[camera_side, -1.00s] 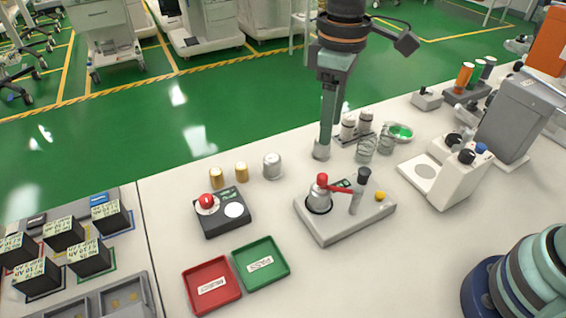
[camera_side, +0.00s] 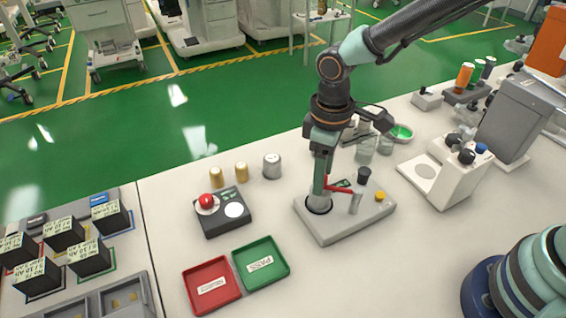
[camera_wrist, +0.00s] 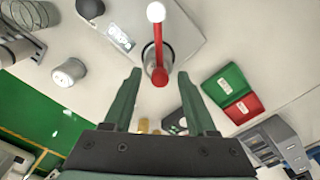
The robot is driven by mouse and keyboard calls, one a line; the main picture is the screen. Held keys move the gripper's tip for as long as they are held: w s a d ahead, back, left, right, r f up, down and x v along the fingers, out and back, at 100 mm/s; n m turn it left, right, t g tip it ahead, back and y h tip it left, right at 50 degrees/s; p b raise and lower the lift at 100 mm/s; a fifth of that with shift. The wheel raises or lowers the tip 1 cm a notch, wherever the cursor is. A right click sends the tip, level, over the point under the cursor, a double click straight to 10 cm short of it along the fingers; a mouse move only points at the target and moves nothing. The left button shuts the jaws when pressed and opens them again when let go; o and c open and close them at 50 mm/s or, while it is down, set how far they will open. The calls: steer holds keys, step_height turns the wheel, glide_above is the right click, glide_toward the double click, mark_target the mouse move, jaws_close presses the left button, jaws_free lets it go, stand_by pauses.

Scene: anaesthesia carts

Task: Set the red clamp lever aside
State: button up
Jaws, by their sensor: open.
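The red clamp lever (camera_side: 340,190) lies across the grey fixture block (camera_side: 368,216), its red knob end hidden by my gripper in the side view. In the wrist view, the lever (camera_wrist: 158,42) runs from a white round end at the top down to a red end over a round metal piece. My gripper (camera_side: 320,192) points down at this end of the lever. In the wrist view, my gripper (camera_wrist: 160,76) is open, with the red end between and slightly beyond its two fingertips. I see no contact.
A black box with a red button (camera_side: 222,214) stands left of the fixture. A red tray (camera_side: 212,284) and a green tray (camera_side: 261,262) lie in front of it. A metal cap (camera_side: 272,166) and two brass pieces stand behind.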

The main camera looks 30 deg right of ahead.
jaws_close()
stand_by(1.4)
